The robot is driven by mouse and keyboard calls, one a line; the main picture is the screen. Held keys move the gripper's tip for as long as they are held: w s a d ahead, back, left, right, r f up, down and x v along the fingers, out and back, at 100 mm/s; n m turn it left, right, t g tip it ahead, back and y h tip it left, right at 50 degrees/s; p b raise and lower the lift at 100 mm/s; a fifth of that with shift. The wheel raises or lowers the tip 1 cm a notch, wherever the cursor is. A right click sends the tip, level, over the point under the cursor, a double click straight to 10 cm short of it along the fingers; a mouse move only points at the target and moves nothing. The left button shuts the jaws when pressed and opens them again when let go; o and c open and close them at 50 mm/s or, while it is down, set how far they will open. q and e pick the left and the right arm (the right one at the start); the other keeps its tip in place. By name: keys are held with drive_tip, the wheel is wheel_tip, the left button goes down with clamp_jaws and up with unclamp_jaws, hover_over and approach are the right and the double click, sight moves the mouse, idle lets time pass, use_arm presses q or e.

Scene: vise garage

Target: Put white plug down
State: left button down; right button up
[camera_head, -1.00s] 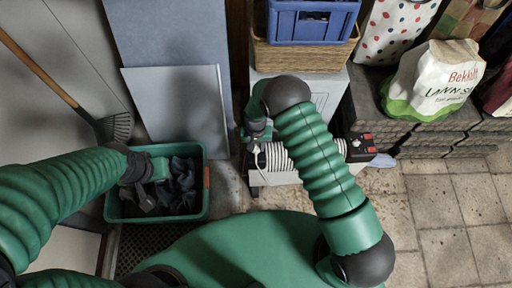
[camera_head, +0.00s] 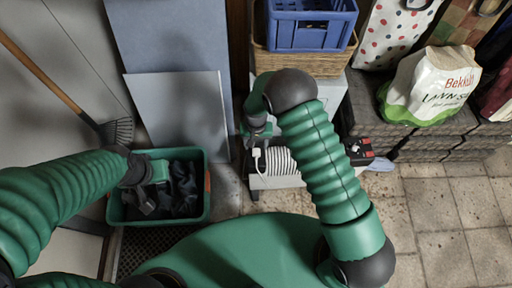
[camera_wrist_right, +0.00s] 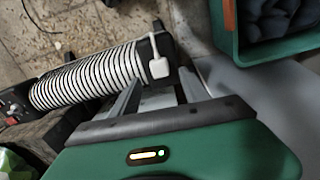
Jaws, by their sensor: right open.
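The white plug (camera_wrist_right: 158,67) lies against the dark end of a coil of white cable (camera_wrist_right: 90,75), on a thin white lead. In the head view the plug (camera_head: 257,153) shows small, just below my right gripper (camera_head: 258,138). In the right wrist view my right gripper (camera_wrist_right: 160,88) is open, with its two fingers apart and the plug just beyond their tips. I cannot tell whether a finger touches it. My left gripper (camera_head: 147,198) is over the green bin at left; its finger state is unclear.
The green bin (camera_head: 207,185) holds dark cloth-like items. A blue crate (camera_head: 312,35) sits in a wicker basket (camera_head: 300,63) behind the coil. A white and green bag (camera_head: 435,88) stands at right. Tiled floor (camera_head: 440,215) at lower right is clear.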

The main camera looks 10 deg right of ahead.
wheel_tip(320, 180, up, 6)
drive_tip(key=p, duration=0.1)
wheel_tip(320, 180, up, 13)
drive_tip(key=n+t, duration=0.1)
hover_over(256, 152)
drive_tip(key=s+d, duration=0.6)
drive_tip(key=s+d+r, duration=0.1)
drive_tip(key=s+r, duration=0.1)
drive_tip(key=s, duration=0.3)
drive_tip(key=s+d+r+n+t, duration=0.1)
drive_tip(key=s+d+r, duration=0.1)
drive_tip(key=s+r, duration=0.1)
drive_tip(key=shift+s+d+r+t, duration=0.25)
drive_tip(key=shift+s+r+t, duration=0.05)
drive_tip(key=shift+s, duration=0.55)
drive_tip(key=w+p+v, duration=0.2)
drive_tip(key=p+v, duration=0.7)
drive_tip(key=p, duration=0.1)
drive_tip(key=w+r+p+v, duration=0.1)
drive_tip(key=w+p+v, duration=0.1)
drive_tip(key=p+v, duration=0.8)
drive_tip(key=shift+w+r, duration=0.2)
drive_tip(key=shift+r, duration=0.05)
